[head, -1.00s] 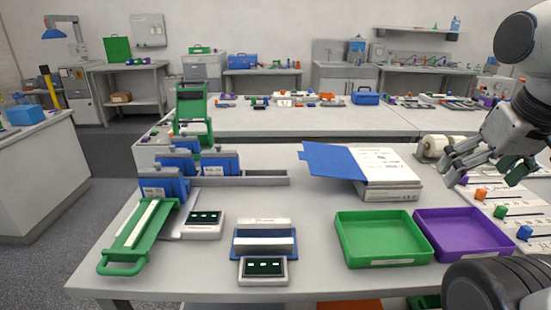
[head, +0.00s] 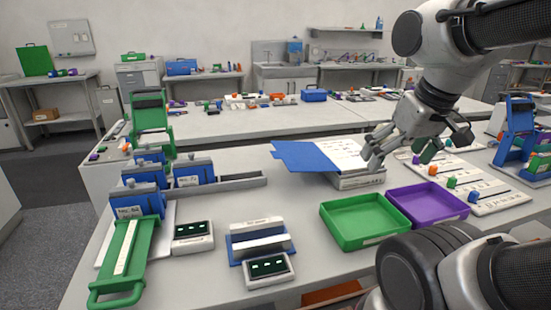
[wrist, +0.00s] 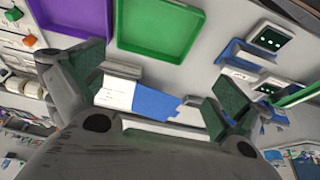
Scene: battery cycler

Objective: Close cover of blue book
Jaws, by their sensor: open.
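The blue book lies open on the table. Its blue cover (head: 306,157) is swung out to the left and tilted, with its free edge raised off the table. The white page block (head: 352,160) faces up on the right. In the wrist view the blue cover (wrist: 154,104) and the white page (wrist: 116,94) show between my fingers, some way off. My gripper (head: 415,150) is open and empty, above and to the right of the book in the head view. In the wrist view its two fingers (wrist: 150,90) are spread wide.
A green tray (head: 366,243) and a purple tray (head: 462,211) stand in front of the book. A grey rail with blue clamps (head: 236,182) lies left of it. A label board with coloured knobs (head: 490,203) lies to the right. Bare table shows left of the green tray.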

